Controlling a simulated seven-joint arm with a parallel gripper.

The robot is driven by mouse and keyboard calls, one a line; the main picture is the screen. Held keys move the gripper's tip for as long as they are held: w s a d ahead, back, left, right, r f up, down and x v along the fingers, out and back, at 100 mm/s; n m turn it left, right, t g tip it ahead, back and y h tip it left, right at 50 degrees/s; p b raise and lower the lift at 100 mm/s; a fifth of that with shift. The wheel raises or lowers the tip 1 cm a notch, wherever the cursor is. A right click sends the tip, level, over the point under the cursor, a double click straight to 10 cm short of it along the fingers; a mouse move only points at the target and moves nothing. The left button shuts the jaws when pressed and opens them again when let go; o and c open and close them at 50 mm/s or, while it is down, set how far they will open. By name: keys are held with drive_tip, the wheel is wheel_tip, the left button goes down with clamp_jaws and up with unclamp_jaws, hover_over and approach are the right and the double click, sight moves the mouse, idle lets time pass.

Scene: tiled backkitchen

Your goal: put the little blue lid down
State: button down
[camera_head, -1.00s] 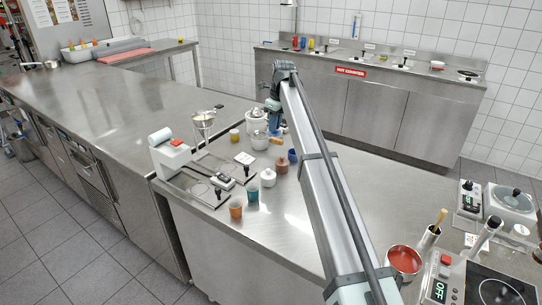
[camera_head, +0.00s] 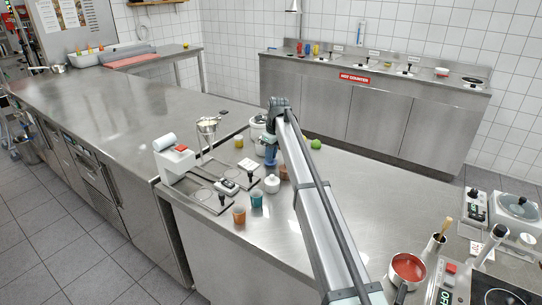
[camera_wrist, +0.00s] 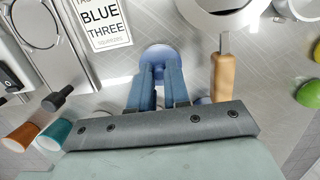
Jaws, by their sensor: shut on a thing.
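My gripper (camera_head: 271,158) is shut on the little blue lid (camera_wrist: 158,57), which shows as a round blue disc with a knob between the fingertips in the wrist view. My gripper (camera_wrist: 158,78) is pointed at the steel counter (camera_head: 330,185). How far the lid is above the counter is hard to tell. In the head view the lid is small and mostly hidden by the fingers. A card reading "BLUE THREE" (camera_wrist: 103,22) lies left of the lid in the wrist view.
An orange cup (camera_head: 239,215) and a teal cup (camera_head: 256,198) stand near the counter edge. A wooden handle (camera_wrist: 222,75) lies right of the lid. A green ball (camera_head: 316,144) is further right.

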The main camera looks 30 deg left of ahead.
sight(275, 163)
drive_tip(key=shift+f, duration=0.3)
drive_tip(key=shift+f, duration=0.1)
drive_tip(key=c, duration=1.1)
unclamp_jaws()
wheel_tip(275, 163, up, 12)
drive_tip(key=d, duration=0.1)
drive_tip(key=shift+d, duration=0.4)
